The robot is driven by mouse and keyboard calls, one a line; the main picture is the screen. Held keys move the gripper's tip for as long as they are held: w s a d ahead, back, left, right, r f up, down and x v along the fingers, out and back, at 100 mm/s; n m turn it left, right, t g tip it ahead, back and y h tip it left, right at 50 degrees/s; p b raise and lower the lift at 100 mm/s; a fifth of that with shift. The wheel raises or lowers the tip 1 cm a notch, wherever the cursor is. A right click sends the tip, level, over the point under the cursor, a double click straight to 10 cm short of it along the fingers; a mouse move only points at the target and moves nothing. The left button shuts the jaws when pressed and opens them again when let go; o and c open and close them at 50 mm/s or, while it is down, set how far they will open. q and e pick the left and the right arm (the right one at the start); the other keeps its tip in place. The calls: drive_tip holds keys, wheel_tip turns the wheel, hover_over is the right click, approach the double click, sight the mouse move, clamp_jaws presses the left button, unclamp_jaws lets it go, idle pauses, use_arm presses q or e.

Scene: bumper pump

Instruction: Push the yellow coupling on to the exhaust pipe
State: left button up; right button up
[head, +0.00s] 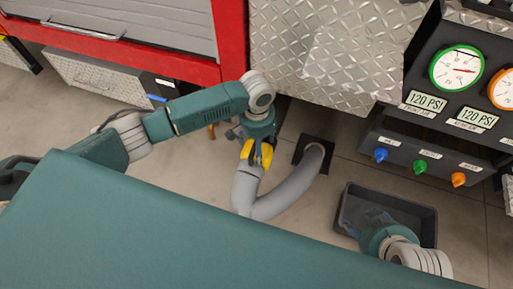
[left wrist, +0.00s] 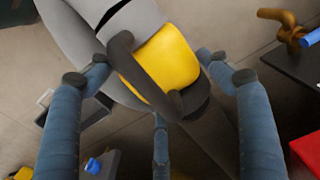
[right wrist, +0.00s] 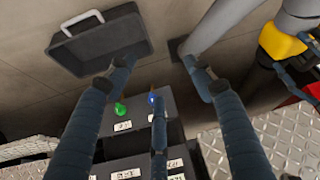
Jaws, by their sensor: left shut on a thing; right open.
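The yellow coupling (head: 266,156) is on the end of a grey hose (head: 288,195), which curves up from a dark floor plate. My left gripper (head: 257,143) is shut on the coupling, which also fills the middle of the left wrist view (left wrist: 165,70) between the fingers, partly behind a dark handle. A brass-coloured pipe (left wrist: 288,28), seemingly the exhaust pipe, stands apart from the coupling at the upper right there. A small piece of it shows in the head view (head: 211,131), left of my left gripper. My right gripper (head: 368,222) is open and empty above a black bin.
The black bin (head: 418,221) stands on the floor at the right. A gauge panel (head: 440,130) with coloured knobs is behind it. Diamond-plate metal (head: 330,45) overhangs the hose. A red cabinet (head: 231,40) stands at the upper left. My teal body fills the lower left.

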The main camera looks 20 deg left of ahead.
use_arm(q)
drive_tip(key=shift+w+r+b, duration=0.1)
drive_tip(key=shift+w+b, duration=0.45)
drive_tip(key=shift+b, duration=0.05)
use_arm(e)
drive_tip(key=shift+w+a+r+t+y, duration=0.1)
drive_tip(key=shift+w+a+r+t, duration=0.2)
drive_tip(key=shift+w, duration=0.35)
drive_tip(key=shift+w+a+r+t+y, duration=0.15)
drive_tip(key=shift+w+t, duration=0.2)
drive_tip(key=shift+w, duration=0.35)
drive_tip(key=shift+w+a+r+t+y, duration=0.1)
drive_tip(key=shift+w+a+t, duration=0.2)
drive_tip(key=shift+w, duration=0.35)
drive_tip(key=shift+d, duration=0.1)
use_arm(q)
drive_tip(key=shift+w, duration=0.1)
use_arm(e)
drive_tip(key=shift+s+d+f+g, duration=0.15)
drive_tip(key=shift+s+f+g, duration=0.1)
drive_tip(key=shift+s, duration=0.2)
use_arm(q)
drive_tip(key=shift+w, duration=0.15)
use_arm(e)
drive_tip(key=shift+s+d+f+g, duration=0.2)
drive_tip(key=shift+s+f+g, duration=0.05)
drive_tip(key=shift+s, duration=0.25)
drive_tip(key=shift+s+d+f+g, duration=0.15)
drive_tip(key=shift+s+f+g, duration=0.1)
drive_tip(key=shift+s, duration=0.25)
